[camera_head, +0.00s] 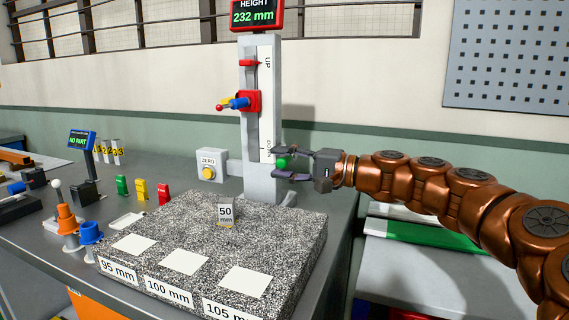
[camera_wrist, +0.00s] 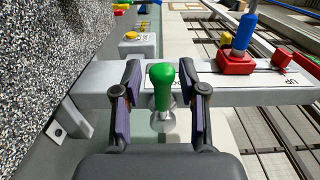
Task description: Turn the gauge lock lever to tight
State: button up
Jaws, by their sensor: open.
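The height gauge is a pale upright column (camera_head: 246,130) with a red display reading 232 mm on top. A green-handled lever (camera_wrist: 162,85) on a metal stem sits low on the column; its green handle (camera_head: 283,162) also shows in the head view. My gripper (camera_head: 276,163) is open around this handle, one finger on each side. In the wrist view my gripper (camera_wrist: 161,70) shows small gaps between fingers and handle. A red carriage (camera_head: 252,101) with a blue lever is higher on the column. No tight or loose marking is legible.
A grey ZERO box with a yellow button (camera_head: 208,173) stands left of the column. A speckled granite block (camera_head: 190,225) with a 50 block and white pads lies in front. Coloured pieces stand farther left.

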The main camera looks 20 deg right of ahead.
jog(key=v, duration=1.2)
jog(key=shift+r, duration=0.1)
dwell(0.4)
